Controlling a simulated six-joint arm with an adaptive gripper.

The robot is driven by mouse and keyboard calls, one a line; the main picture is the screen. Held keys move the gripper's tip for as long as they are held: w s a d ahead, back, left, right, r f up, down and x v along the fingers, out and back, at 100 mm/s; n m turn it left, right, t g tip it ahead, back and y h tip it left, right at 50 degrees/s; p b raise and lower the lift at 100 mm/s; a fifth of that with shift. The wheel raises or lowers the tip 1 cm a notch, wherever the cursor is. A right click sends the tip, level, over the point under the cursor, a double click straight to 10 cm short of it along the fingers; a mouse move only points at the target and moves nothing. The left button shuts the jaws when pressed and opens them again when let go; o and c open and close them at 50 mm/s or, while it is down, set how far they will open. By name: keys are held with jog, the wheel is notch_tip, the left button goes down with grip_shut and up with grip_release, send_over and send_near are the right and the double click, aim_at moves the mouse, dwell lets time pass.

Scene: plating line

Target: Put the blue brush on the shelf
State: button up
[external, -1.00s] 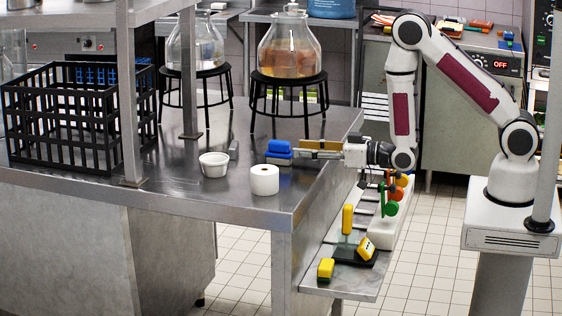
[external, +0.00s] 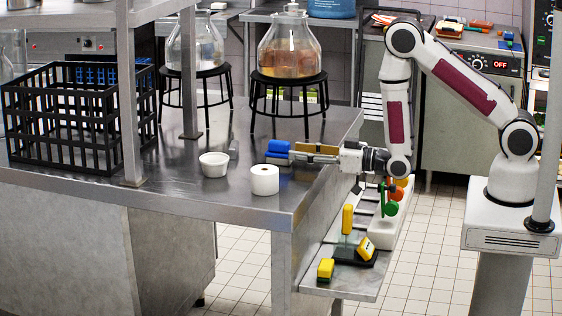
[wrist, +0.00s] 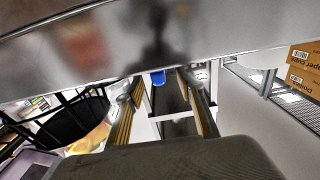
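The blue brush (external: 278,147) lies on the steel table near its right part, in the external view. My gripper (external: 292,152) reaches in from the right, low over the table, with its fingertips at the brush's right end. Its two fingers are apart, one showing a tan pad. In the wrist view the fingers (wrist: 160,100) are spread, and a small blue patch shows beyond the gap; I cannot tell if it is the brush. Contact with the brush cannot be told. A low shelf (external: 330,280) runs along the table's right side.
On the shelf are yellow blocks (external: 326,268), a black holder (external: 352,257) and a white rack of coloured utensils (external: 385,232). A white roll (external: 264,180) and white bowl (external: 214,165) stand close to the brush. Glass jars on black stands (external: 288,80) are behind.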

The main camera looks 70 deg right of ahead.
aim_at(290, 147)
jog(key=shift+w, duration=0.45)
jog(key=shift+w, duration=0.1)
jog(key=shift+w+d+r, duration=0.15)
jog(key=shift+w+r, duration=0.05)
jog(key=shift+w, duration=0.7)
jog(key=shift+w+d+r, duration=0.1)
jog(key=shift+w+r, duration=0.05)
jog(key=shift+w, duration=1.45)
grip_shut()
